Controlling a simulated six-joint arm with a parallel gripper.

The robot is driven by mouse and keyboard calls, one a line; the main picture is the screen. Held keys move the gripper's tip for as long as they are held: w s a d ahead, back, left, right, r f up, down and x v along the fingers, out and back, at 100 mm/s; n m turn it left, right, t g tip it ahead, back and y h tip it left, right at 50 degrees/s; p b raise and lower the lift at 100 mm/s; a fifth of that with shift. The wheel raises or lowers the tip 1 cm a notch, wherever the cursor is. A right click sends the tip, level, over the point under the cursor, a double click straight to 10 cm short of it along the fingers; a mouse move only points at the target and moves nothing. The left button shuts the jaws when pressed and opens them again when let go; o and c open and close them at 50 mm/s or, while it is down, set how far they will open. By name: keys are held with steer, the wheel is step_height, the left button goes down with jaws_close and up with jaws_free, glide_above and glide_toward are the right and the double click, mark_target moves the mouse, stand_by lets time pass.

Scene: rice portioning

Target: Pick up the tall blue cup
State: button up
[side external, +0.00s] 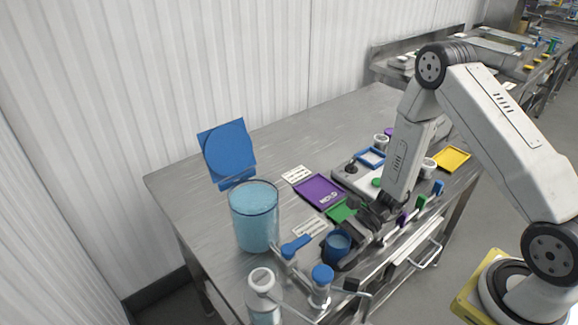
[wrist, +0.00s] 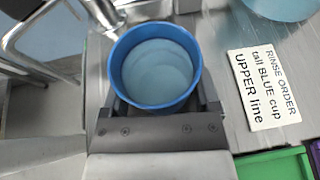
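The blue cup (side external: 338,245) is near the table's front edge in the side view. In the wrist view I look down into its open top, with a darker blue rim (wrist: 115,68) and a pale blue inside; I cannot tell whether that is liquid. My gripper (side external: 347,260) is low at the cup. In the wrist view, the dark fingers of my gripper (wrist: 160,98) stand on either side of the cup. Whether they press on its wall is not clear. The cup's lower part is hidden, so I cannot tell if it stands on the table.
A large clear container of blue liquid (side external: 254,220) stands left of the cup. Blue-handled taps (side external: 321,275) are close in front. A printed card (wrist: 263,88), reading "RINSE ORDER tall BLUE cup UPPER line", lies beside it. Green (wrist: 275,165) and purple (side external: 319,190) trays lie behind.

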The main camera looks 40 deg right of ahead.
mark_target(339, 239)
steer(key=shift+c, duration=0.6)
steer(key=shift+r, duration=0.15)
steer(key=shift+r, duration=4.9)
steer(key=shift+r, duration=0.1)
